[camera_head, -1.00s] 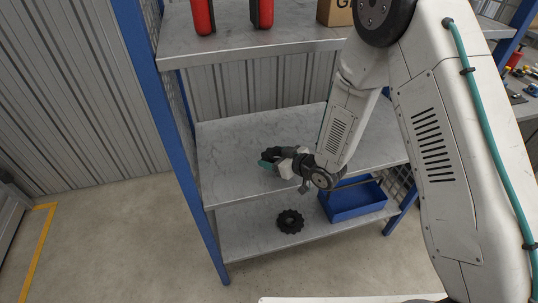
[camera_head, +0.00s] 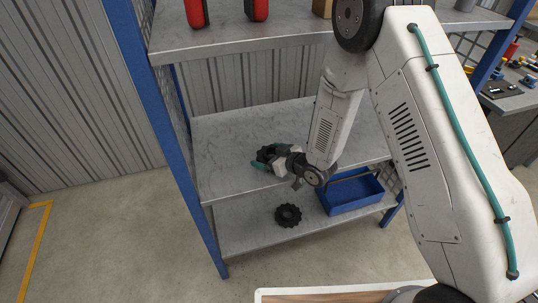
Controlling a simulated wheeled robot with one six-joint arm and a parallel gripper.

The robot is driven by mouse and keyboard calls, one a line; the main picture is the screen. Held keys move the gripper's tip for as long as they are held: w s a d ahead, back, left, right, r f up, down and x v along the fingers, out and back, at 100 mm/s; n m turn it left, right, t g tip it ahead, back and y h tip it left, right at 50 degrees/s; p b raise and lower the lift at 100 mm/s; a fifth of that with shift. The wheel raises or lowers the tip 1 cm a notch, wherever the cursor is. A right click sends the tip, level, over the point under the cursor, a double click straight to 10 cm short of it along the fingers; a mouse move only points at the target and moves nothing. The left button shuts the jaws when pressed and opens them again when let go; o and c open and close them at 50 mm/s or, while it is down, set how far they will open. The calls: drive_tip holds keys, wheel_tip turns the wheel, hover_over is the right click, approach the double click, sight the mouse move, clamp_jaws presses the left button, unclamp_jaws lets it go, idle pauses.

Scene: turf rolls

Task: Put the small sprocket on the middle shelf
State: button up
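A small black toothed sprocket (camera_head: 266,152) is at the middle shelf (camera_head: 225,140), near its front left part. My gripper (camera_head: 267,156) reaches in from the right at the sprocket. Teal finger pads show on the near and far sides of it, and the fingers look spread apart. The sprocket is partly hidden by the fingers, and I cannot tell for sure whether it rests flat on the shelf. Another black sprocket (camera_head: 288,215), which looks larger, lies flat on the bottom shelf (camera_head: 240,232).
A blue bin (camera_head: 352,196) stands on the bottom shelf at right. Red objects (camera_head: 257,9) stand on the top shelf (camera_head: 300,32). Blue rack posts (camera_head: 178,150) bound the left side. The middle shelf is clear left of and behind my gripper. A workbench (camera_head: 505,95) with tools is at right.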

drive_tip(key=shift+s+d+r, duration=0.1)
drive_tip(key=shift+d+r, duration=0.05)
drive_tip(key=shift+r, duration=0.05)
drive_tip(key=v, duration=1.1)
drive_tip(key=shift+s+d+r, duration=0.15)
drive_tip(key=shift+s+d, duration=0.05)
drive_tip(key=shift+s, duration=0.1)
drive_tip(key=shift+w+d+r, duration=0.1)
drive_tip(key=shift+w+r, duration=0.15)
drive_tip(key=w+d+r+m+h, duration=0.1)
drive_tip(key=w+d+r+h, duration=0.2)
drive_tip(key=d+r+h, duration=0.35)
drive_tip(key=s+d+r+m+g+h, duration=0.2)
drive_tip(key=s+d+r+m+h, duration=0.3)
drive_tip(key=d+r, duration=0.55)
drive_tip(key=s+r+m+g, duration=0.1)
drive_tip(key=s+r, duration=0.3)
drive_tip(key=s, duration=0.5)
drive_tip(key=s+r+m+g+y, duration=0.1)
drive_tip(key=s+r+g, duration=0.2)
drive_tip(key=s, duration=0.6)
drive_tip(key=s+r+m+g, duration=0.1)
drive_tip(key=s+r+g, duration=0.1)
drive_tip(key=s+r, duration=0.4)
drive_tip(key=s, duration=0.3)
